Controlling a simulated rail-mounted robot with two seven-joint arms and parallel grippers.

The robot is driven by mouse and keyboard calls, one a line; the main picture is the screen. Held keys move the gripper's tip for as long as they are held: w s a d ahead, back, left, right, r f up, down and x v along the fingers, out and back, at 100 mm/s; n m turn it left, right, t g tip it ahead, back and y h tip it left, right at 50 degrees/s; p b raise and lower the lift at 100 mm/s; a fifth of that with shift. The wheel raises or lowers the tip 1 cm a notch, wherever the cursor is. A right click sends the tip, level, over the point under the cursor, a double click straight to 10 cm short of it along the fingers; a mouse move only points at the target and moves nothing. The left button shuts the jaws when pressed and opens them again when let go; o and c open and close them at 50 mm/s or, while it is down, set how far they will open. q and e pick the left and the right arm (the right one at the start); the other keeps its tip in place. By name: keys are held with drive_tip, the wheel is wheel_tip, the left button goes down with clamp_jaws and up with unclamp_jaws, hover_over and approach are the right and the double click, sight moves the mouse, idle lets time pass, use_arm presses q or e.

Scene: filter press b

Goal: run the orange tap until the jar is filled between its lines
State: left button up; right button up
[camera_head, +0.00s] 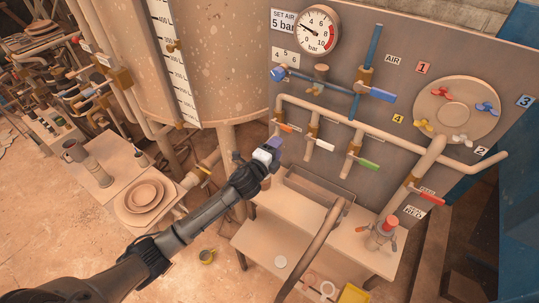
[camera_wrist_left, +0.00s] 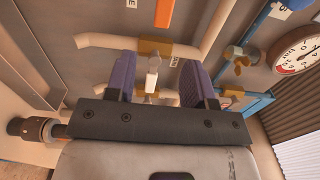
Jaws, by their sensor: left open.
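The orange tap's lever (camera_head: 290,128) is the leftmost on the pipe along the grey panel, in the head view. My left gripper (camera_head: 273,151) is open just below and left of it, with no visible hold on it. In the left wrist view, the orange lever (camera_wrist_left: 164,13) lies beyond the purple fingers (camera_wrist_left: 158,78), with its brass valve body (camera_wrist_left: 155,46) closer. A small pale piece (camera_wrist_left: 152,74) shows between the fingers. I cannot pick out the jar or its lines with certainty. My right gripper is not in view.
Further right hang a white-levered tap (camera_head: 325,145), a green one (camera_head: 368,164) and a red one (camera_head: 430,197). A tray (camera_head: 318,188) stands below. The pressure gauge (camera_head: 318,29) and tank (camera_head: 225,60) are above. A hose (camera_head: 322,237) crosses the table (camera_head: 258,245).

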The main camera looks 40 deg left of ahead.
use_arm(q)
drive_tip(key=shift+s+d, duration=0.2)
drive_tip(key=shift+s, duration=1.65)
drive_tip(key=s+a+f+n+g+y, duration=0.1)
drive_tip(key=a+f+n+g+y, duration=0.15)
drive_tip(key=n, duration=0.35)
drive_tip(key=s+d+f+n+g+h, duration=0.2)
drive_tip(key=s+d+n+g, duration=0.2)
drive_tip(key=s+d, duration=0.5)
drive_tip(key=s+d+f+n+g+h, duration=0.1)
drive_tip(key=s+d+n+g, duration=0.35)
drive_tip(key=s, duration=0.85)
drive_tip(key=s+d+f+g+h, duration=0.1)
drive_tip(key=s+d+f+g, duration=0.1)
drive_tip(key=s+f, duration=0.35)
drive_tip(key=s+d+f+g+h, duration=0.1)
drive_tip(key=s+d+f, duration=0.1)
drive_tip(key=s, duration=0.6)
wheel_tip(320, 180, up, 20)
drive_tip(key=p, duration=2)
drive_tip(key=shift+s, duration=0.25)
